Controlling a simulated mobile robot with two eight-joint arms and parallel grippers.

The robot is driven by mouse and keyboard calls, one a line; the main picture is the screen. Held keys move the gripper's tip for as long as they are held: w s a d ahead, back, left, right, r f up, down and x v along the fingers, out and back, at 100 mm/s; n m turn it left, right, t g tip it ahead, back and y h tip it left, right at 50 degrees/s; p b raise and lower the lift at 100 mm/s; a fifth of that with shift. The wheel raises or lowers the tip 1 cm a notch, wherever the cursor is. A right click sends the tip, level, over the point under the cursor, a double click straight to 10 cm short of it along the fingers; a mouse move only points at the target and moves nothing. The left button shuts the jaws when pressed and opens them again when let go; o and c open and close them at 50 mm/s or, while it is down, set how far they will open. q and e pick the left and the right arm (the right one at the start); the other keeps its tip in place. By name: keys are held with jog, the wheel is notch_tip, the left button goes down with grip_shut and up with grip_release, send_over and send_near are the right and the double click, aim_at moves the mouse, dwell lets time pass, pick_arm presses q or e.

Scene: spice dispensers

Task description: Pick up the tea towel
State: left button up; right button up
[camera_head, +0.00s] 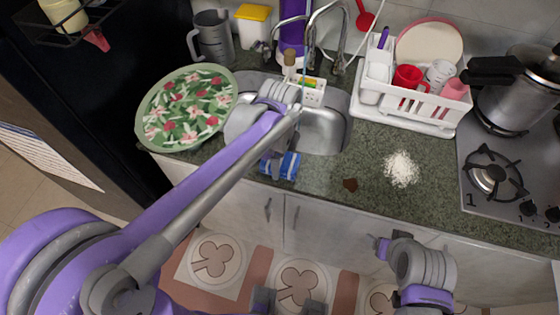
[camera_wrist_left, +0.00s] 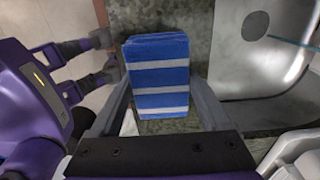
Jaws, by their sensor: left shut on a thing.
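The tea towel (camera_head: 286,166) is a folded blue cloth with white stripes at the counter's front edge, just in front of the sink. In the left wrist view the towel (camera_wrist_left: 158,75) lies between the two grey fingers of my left gripper (camera_wrist_left: 160,90). My left gripper (camera_head: 280,158) is shut on the towel; the wrist partly hides this spot in the head view. My right gripper (camera_head: 383,248) is away from the towel, low at the right in front of the cabinets. Whether its fingers are open or shut is unclear.
The sink (camera_head: 325,128) is right behind the towel. A floral tray (camera_head: 187,105) stands to the left. White powder (camera_head: 401,168) and a brown spill (camera_head: 350,185) lie on the counter to the right. A dish rack (camera_head: 425,108) and stove (camera_head: 510,160) stand beyond.

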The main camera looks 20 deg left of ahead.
pick_arm(q)
notch_tip(320, 180, up, 10)
jog(key=shift+r+p, duration=0.1)
jog(key=shift+p, duration=0.25)
